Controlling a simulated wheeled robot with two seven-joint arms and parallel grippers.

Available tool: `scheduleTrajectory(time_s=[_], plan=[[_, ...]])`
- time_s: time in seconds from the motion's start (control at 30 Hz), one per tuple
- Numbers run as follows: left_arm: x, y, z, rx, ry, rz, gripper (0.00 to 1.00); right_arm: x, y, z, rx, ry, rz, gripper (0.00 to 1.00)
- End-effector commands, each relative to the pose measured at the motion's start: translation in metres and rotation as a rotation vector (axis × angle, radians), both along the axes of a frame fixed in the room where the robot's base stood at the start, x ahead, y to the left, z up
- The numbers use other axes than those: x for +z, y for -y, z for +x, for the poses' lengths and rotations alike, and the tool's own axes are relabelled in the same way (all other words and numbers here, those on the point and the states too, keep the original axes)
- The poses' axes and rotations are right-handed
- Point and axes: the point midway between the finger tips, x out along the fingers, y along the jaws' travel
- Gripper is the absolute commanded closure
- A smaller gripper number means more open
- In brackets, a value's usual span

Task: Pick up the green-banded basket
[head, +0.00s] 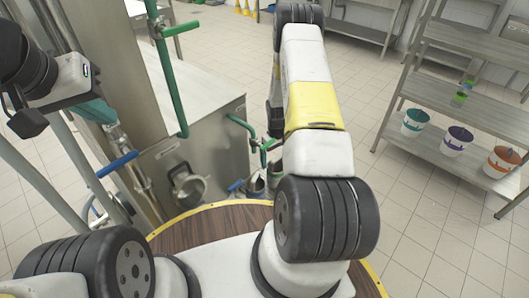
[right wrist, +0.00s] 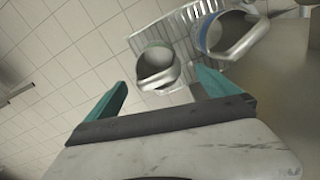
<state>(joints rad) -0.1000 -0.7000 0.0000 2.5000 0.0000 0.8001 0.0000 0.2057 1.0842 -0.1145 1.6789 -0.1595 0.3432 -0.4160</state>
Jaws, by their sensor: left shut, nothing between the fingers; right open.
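My left gripper (head: 100,112) is at the left, shut and empty, far from the tub. My right gripper (right wrist: 162,78) is open and empty in the right wrist view, its teal fingers apart, facing metal cups. In the head view it is mostly hidden behind my right arm.
A purple-banded tub (head: 456,140) and an orange-banded tub (head: 502,162) share the metal shelf. A small green item (head: 462,93) is above them. A steel machine (head: 205,135) with green pipes is left. Tiled floor lies clear before the shelf.

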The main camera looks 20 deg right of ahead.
Motion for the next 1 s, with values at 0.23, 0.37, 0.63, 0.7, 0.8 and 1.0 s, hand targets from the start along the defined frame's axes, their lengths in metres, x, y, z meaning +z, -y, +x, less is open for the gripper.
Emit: scheduleTrajectory(time_s=[0.23,0.37,0.63,0.7,0.8,1.0], plan=[[0.000,0.000,0.000,0.000,0.000,0.000,1.00,-0.028,0.001,-0.001,0.000,-0.003,0.000,0.01],[0.000,0.000,0.000,0.000,0.000,0.000,1.00,-0.045,0.002,-0.001,-0.001,-0.003,0.000,0.01],[0.000,0.000,0.000,0.000,0.000,0.000,1.00,-0.077,0.002,0.001,-0.001,-0.001,0.001,0.01],[0.000,0.000,0.000,0.000,0.000,0.000,1.00,-0.078,0.003,0.001,-0.001,0.000,0.000,0.01],[0.000,0.000,0.000,0.000,0.000,0.000,1.00,-0.078,0.003,0.001,-0.001,0.000,0.000,0.01],[0.000,0.000,0.000,0.000,0.000,0.000,1.00,-0.077,0.002,0.001,-0.001,0.000,0.000,0.26]])
